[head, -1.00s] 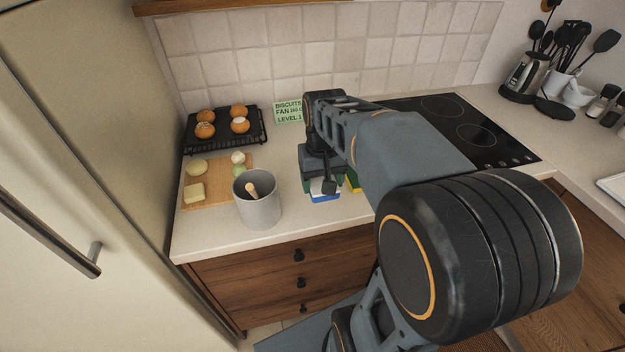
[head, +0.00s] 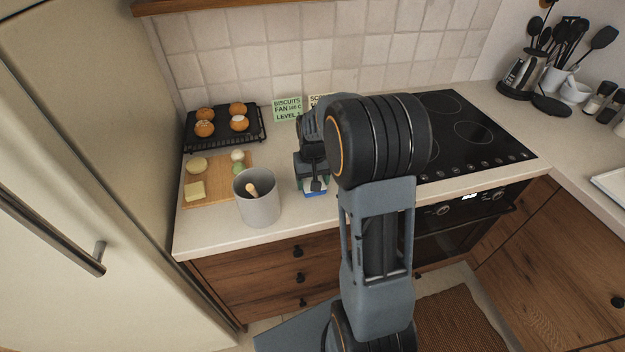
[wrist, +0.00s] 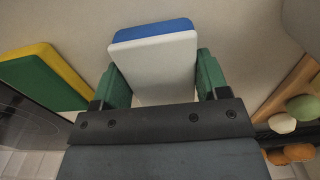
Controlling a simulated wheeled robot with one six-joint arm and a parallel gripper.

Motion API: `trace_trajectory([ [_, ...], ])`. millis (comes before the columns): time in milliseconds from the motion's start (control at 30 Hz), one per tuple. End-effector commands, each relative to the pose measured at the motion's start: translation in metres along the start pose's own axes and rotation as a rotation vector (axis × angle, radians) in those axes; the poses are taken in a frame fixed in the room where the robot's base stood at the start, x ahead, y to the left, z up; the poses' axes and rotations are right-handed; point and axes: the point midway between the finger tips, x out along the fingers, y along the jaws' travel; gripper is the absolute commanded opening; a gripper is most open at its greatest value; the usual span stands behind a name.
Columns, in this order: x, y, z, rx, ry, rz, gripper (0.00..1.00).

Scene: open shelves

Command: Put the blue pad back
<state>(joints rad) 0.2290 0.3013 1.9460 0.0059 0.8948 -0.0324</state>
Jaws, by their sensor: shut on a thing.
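The blue pad (wrist: 153,30) has a blue layer and a white layer, and fills the space between the two green-tipped fingers of my gripper (wrist: 158,72) in the wrist view. My gripper is shut on it. In the head view my gripper (head: 311,178) is over the counter, just right of the grey pot, with a blue and white edge of the pad (head: 315,193) showing below it. Whether the pad touches the counter I cannot tell. A green and yellow pad (wrist: 42,75) lies beside it at the left of the wrist view; my arm hides it in the head view.
The grey pot (head: 258,205) with a wooden handle in it stands close left of my gripper. Behind are a cutting board (head: 210,195) with food and a black rack (head: 245,140) of buns. Cards (head: 287,109) lean on the wall. A black hob (head: 465,140) is at right.

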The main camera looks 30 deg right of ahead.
Motion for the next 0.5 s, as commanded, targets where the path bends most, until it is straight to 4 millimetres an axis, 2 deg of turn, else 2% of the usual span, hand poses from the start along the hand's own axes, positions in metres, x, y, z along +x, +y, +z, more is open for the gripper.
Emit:
trace_trajectory([
  [267,0.0053,-0.0001,0.0000,0.000,0.001,0.000,0.46],
  [300,0.0054,-0.0001,0.0001,0.000,0.000,0.000,0.70],
  [500,0.0052,-0.0001,0.0002,0.000,0.000,0.000,0.89],
])
